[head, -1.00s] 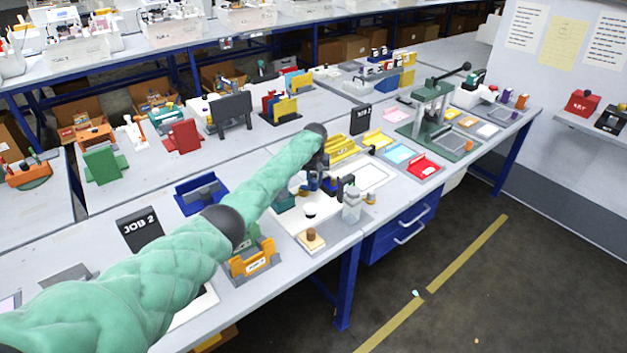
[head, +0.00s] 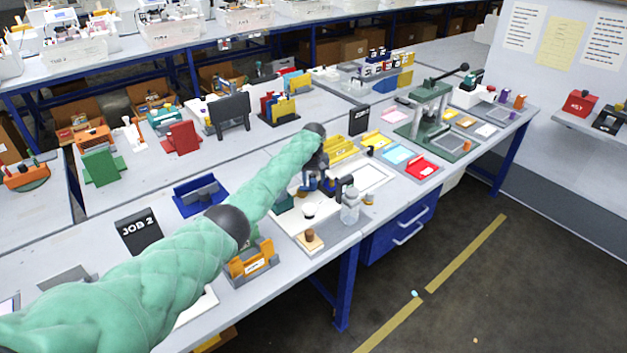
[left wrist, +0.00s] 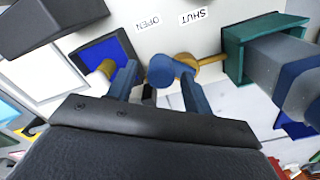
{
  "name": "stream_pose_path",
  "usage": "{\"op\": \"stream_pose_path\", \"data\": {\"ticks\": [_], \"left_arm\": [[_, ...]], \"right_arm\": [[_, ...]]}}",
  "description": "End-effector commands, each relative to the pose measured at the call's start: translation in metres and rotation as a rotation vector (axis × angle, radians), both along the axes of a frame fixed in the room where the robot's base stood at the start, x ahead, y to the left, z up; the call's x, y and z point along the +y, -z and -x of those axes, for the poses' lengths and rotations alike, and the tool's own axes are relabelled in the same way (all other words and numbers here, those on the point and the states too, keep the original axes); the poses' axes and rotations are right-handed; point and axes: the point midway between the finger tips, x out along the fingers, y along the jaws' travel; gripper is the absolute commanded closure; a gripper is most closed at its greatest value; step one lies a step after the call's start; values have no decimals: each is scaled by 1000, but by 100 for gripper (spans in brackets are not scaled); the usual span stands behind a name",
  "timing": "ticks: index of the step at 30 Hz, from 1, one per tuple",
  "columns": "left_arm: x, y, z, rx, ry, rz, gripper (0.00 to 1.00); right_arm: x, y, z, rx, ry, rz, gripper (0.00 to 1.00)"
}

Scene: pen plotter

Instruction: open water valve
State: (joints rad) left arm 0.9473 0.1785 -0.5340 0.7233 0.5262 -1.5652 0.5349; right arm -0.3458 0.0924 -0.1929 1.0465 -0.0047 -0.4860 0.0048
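The water valve shows in the left wrist view as a brass body and lever (left wrist: 207,61) with a round blue knob (left wrist: 161,70). A white panel behind it carries an OPEN label (left wrist: 147,23) and a SHUT label (left wrist: 193,16), upside down in this view. My left gripper (left wrist: 163,83) is open, its two blue fingers apart on either side of the knob. The right finger looks close to the knob; I cannot tell whether they touch. In the head view my left gripper (head: 327,186) is small over the near bench, and the valve is hard to make out there. My right gripper is out of view.
A teal box (left wrist: 238,52) stands beside the valve, and a blue tray (left wrist: 104,58) is on its other side. In the head view a clear bottle (head: 350,209) stands near the bench's front edge, with a cork-coloured piece (head: 309,236) nearby. A JOB 2 sign (head: 138,229) stands left.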

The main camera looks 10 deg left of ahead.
Motion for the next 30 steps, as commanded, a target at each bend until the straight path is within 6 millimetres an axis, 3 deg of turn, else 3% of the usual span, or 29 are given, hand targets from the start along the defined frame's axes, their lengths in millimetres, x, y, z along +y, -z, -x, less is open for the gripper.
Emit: {"op": "stream_pose_path", "data": {"ticks": [11, 21, 30], "left_arm": [[0, -5, 0, 1, 0, 0, 50], [0, -52, 0, 0, 1, 0, 50], [0, -75, 0, 1, 0, -1, 50]], "right_arm": [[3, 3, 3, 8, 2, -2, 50], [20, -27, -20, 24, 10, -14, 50], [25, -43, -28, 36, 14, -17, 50]]}}
